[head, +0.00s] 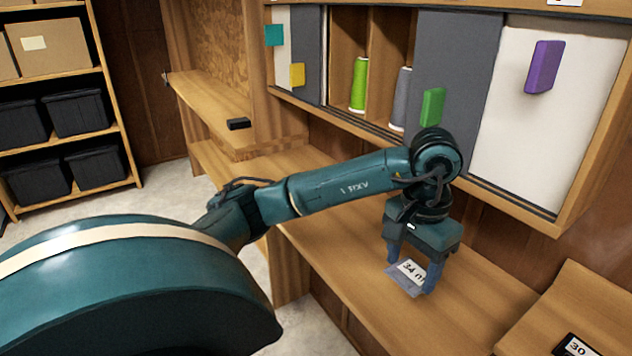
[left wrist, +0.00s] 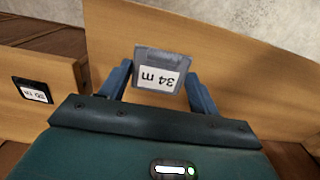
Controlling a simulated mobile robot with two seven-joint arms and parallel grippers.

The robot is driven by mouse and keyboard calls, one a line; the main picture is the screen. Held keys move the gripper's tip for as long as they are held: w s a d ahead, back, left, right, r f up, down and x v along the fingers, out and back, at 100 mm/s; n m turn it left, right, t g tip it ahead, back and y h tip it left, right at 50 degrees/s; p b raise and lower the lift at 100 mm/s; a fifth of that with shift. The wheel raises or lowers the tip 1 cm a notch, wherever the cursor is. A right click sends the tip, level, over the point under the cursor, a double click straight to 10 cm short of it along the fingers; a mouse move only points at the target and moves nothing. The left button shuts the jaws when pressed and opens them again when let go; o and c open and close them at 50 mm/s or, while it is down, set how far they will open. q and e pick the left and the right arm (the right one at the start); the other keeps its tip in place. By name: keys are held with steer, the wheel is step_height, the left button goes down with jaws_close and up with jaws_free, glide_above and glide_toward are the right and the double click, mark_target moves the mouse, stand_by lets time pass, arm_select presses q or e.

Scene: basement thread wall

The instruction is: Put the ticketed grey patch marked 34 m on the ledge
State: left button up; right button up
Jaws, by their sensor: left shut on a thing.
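The grey patch (head: 404,279) carries a white ticket reading "34 m". It also shows in the left wrist view (left wrist: 163,58), between the two fingers. My left gripper (head: 410,280) points down over the wooden ledge (head: 340,240) and is shut on the patch. In the left wrist view, my left gripper (left wrist: 160,85) has a finger at each side of the patch. I cannot tell whether the patch touches the ledge surface or hangs just above it. My right gripper is not in view.
A black ticketed patch marked 30 (head: 575,346) lies on a board at the lower right. Above the ledge is a cabinet with sliding panels, green (head: 359,84) and grey (head: 400,98) thread spools, and a purple block (head: 543,67). A small black block (head: 239,124) sits further left.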

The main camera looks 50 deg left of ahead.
mark_target(399, 314)
arm_select(q)
steer(key=shift+r, duration=0.2)
step_height(399, 314, down, 9)
steer(key=shift+a+f+p, duration=0.1)
steer(key=shift+f+p, duration=0.1)
steer(key=shift+p, duration=0.25)
steer(key=shift+f, duration=0.35)
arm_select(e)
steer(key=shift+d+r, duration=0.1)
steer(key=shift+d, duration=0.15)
arm_select(q)
steer(key=shift+f+b, duration=0.25)
steer(key=shift+b, duration=0.1)
steer(key=o, duration=0.9)
steer(key=shift+r, duration=0.15)
steer(key=shift+o, duration=0.2)
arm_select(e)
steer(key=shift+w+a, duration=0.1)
